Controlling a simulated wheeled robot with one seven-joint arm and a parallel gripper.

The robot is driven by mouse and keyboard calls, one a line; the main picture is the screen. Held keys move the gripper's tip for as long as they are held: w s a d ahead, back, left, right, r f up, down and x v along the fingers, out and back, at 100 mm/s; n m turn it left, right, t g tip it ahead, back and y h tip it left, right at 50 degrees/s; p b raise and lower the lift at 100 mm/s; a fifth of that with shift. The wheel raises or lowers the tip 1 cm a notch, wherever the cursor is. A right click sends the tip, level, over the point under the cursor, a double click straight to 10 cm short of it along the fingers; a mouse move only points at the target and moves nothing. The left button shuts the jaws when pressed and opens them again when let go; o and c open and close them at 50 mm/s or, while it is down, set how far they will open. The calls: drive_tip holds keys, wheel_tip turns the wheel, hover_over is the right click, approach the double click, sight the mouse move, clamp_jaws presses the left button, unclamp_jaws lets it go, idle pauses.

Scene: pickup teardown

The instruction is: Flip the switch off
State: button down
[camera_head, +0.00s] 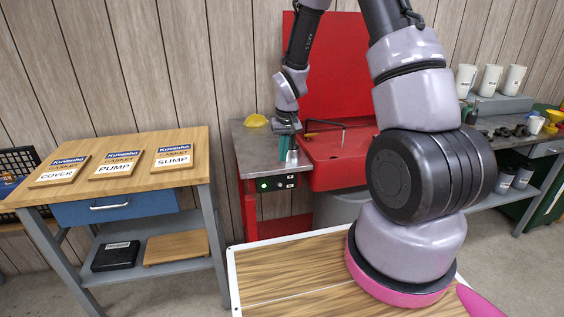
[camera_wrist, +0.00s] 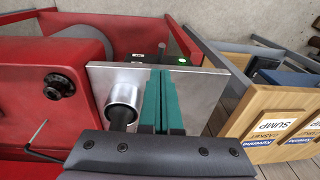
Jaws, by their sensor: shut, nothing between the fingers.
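The switch panel (camera_head: 276,183) is a dark strip with green-lit parts on the front edge of the grey metal-topped stand (camera_head: 255,150). In the wrist view a small green light (camera_wrist: 181,61) shows just past the far edge of the metal top (camera_wrist: 205,85). A dark stub (camera_wrist: 162,50) stands out beside it. Whether that stub is the switch lever, and its position, I cannot tell. My gripper (camera_head: 287,150) has teal fingers, shut and empty, above the metal top and behind the panel. The shut fingers also show in the wrist view (camera_wrist: 162,100), hiding part of the top.
A silver cylinder (camera_wrist: 122,98) stands close beside the fingers. A red parts washer (camera_head: 340,160) adjoins the stand. A yellow object (camera_head: 256,121) lies at the back. A wooden bench (camera_head: 130,150) with gasket boxes is at left. Floor shows between bench and stand.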

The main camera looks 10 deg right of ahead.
sight(281, 174)
drive_tip(key=f, duration=0.8)
drive_tip(key=shift+w+a+f, duration=0.2)
drive_tip(key=shift+w+a, duration=0.1)
drive_tip(key=shift+w, duration=0.1)
